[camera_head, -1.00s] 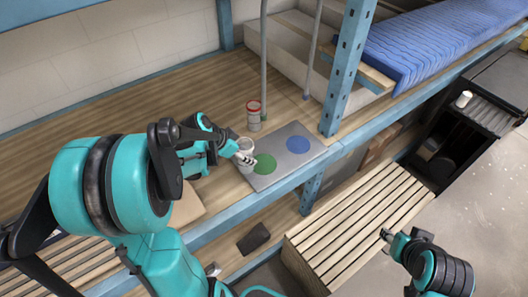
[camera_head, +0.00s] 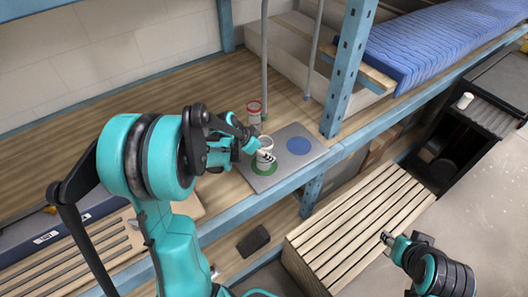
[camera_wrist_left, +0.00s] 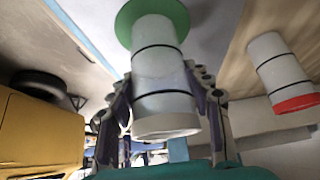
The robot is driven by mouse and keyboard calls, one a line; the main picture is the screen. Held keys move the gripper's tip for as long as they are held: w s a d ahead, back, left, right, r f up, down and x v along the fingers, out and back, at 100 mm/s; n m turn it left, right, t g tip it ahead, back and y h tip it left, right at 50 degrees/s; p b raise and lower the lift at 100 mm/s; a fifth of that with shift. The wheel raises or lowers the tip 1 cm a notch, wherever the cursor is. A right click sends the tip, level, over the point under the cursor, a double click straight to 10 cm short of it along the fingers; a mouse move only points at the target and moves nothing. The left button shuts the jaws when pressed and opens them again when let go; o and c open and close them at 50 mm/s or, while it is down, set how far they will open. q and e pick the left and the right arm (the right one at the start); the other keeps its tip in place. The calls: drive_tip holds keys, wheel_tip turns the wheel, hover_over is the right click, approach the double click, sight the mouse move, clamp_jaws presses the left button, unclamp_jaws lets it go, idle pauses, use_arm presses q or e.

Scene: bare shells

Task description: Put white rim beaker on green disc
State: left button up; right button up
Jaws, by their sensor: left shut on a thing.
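The white rim beaker (camera_head: 266,142) stands upright at the green disc (camera_head: 262,170) in the head view. My left gripper (camera_head: 265,154) is shut on it, with fingers on either side in the left wrist view (camera_wrist_left: 165,98). There, the beaker (camera_wrist_left: 160,72) shows dark bands and its far end overlaps the green disc (camera_wrist_left: 179,12). I cannot tell whether its base touches the disc or hovers just above. The gripper hides part of the beaker and disc in the head view. My right gripper (camera_head: 385,238) is far from them at the lower right; its opening is too small to judge.
A blue rack post (camera_head: 346,75) rises at the right.

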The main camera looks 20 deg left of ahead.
use_arm(q)
drive_tip(key=shift+f, duration=0.2)
drive_tip(key=o, duration=1.2)
drive_tip(key=shift+s+a+r, duration=0.1)
drive_tip(key=shift+r, duration=0.35)
drive_tip(key=p+v, duration=0.3)
drive_tip(key=v, duration=0.8)
drive_tip(key=s+d+r+n+y, duration=0.1)
drive_tip(key=s+d+n, duration=0.1)
drive_tip(key=s+d, duration=0.2)
drive_tip(key=s+d+r+n+t+y, duration=0.1)
drive_tip(key=s+d+n, duration=0.1)
drive_tip(key=s+d, duration=0.2)
drive_tip(key=s+d+r+n+y, duration=0.1)
drive_tip(key=s+d+n, duration=0.1)
drive_tip(key=s+d, duration=0.2)
drive_tip(key=shift+s+t, duration=0.3)
drive_tip(key=shift+s, duration=0.9)
